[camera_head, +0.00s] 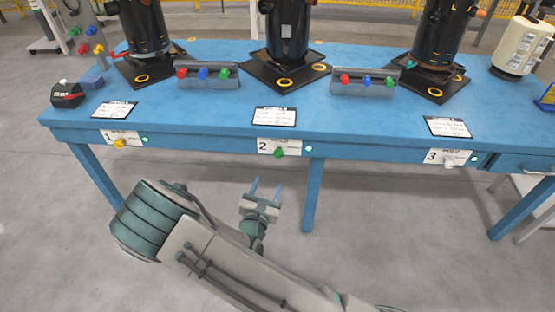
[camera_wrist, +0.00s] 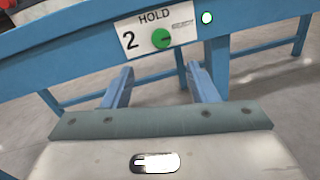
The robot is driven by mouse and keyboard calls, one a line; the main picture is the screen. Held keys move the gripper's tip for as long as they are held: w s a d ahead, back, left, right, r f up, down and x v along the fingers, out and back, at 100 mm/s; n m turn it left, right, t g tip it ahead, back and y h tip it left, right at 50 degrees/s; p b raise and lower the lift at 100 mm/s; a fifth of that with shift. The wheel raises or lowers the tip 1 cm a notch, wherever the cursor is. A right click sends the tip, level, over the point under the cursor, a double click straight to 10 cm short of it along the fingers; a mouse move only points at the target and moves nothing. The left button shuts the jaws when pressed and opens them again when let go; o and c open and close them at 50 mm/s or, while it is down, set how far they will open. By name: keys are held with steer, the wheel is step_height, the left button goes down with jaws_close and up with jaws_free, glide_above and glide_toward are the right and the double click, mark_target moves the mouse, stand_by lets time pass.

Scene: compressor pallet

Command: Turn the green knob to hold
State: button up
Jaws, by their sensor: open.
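The green knob (camera_head: 279,152) sits on a white plate marked 2 (camera_head: 270,146) on the front edge of the blue table. In the wrist view the green knob (camera_wrist: 161,38) shows on the plate (camera_wrist: 135,42), under the word HOLD, with a dark mark on its right side. My gripper (camera_head: 266,182) is below and in front of the knob, apart from it. In the wrist view its two blue fingers (camera_wrist: 160,78) are spread with nothing between them, and the knob is beyond their tips.
The blue table (camera_head: 210,125) carries black compressors (camera_head: 288,30) and knob blocks (camera_head: 365,84). A yellow knob (camera_head: 120,142) is on plate 1 at left and a white knob (camera_head: 448,162) on plate 3 at right. A table leg (camera_head: 312,195) stands right of my gripper. A small green light (camera_wrist: 207,17) is right of plate 2.

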mark_target(278, 155)
steer(key=w, duration=0.4)
steer(key=w+d+b, duration=0.1)
steer(key=w, duration=0.3)
steer(key=w+d, duration=0.1)
steer(key=w, duration=0.3)
steer(key=shift+w+d+b, duration=0.25)
steer(key=shift+w+b, duration=0.15)
steer(key=c, duration=1)
